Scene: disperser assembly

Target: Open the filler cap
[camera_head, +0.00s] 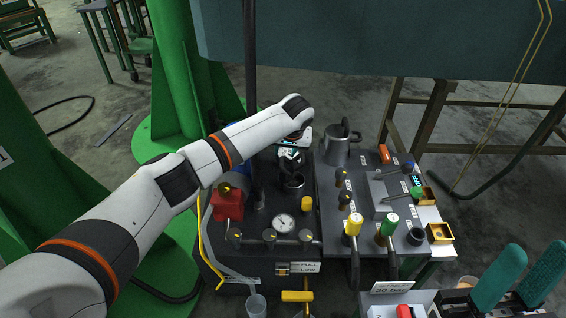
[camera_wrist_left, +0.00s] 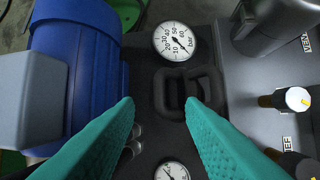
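The filler cap appears as a dark round part (camera_head: 292,183) on the black top of the machine, below my left gripper. In the left wrist view it looks like a black block-like cap (camera_wrist_left: 187,92) with a raised loop grip. My left gripper (camera_head: 291,160) is above it, with its teal fingers (camera_wrist_left: 162,103) spread apart and nothing clearly held. The cap lies just beyond the fingertips, nearer the right finger; whether they touch is unclear. My right gripper (camera_head: 532,262) shows two teal fingers apart at the lower right, empty.
A blue motor (camera_wrist_left: 75,70) stands close on the left. Pressure gauges sit beyond (camera_wrist_left: 175,41) and nearer (camera_wrist_left: 172,171) than the cap. A metal can (camera_head: 336,150) and a panel of knobs and levers (camera_head: 385,215) are to the right.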

